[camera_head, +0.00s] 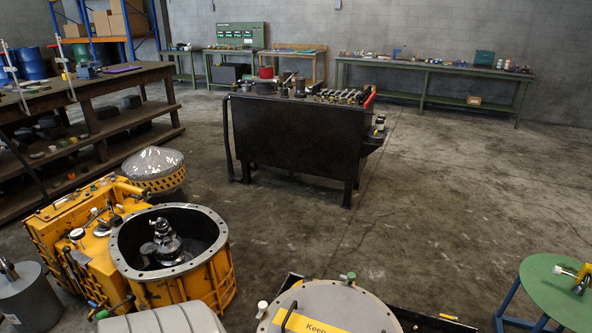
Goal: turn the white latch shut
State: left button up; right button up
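A small white part (262,309) sits at the left rim of a round grey lid (362,308) at the bottom of the picture. It may be the white latch, but it is too small to tell whether it is turned open or shut. The picture's lower edge cuts off the lid's near part. Neither of my grippers shows.
An open yellow transmission housing (205,283) stands at lower left, with a pale rounded object (165,320) before it. A green round table (549,290) is at right. A dark workbench (290,140) stands farther back. The floor right of it is clear.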

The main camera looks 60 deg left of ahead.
aim_at(263, 305)
jog(key=u, duration=2.1)
jog(key=i+l+u, duration=0.1)
jog(key=u, duration=0.4)
jog(key=l+u, duration=0.15)
jog(key=u, duration=0.35)
jog(key=i+l+u, duration=0.1)
jog(key=u, duration=0.4)
jog(key=l, duration=0.1)
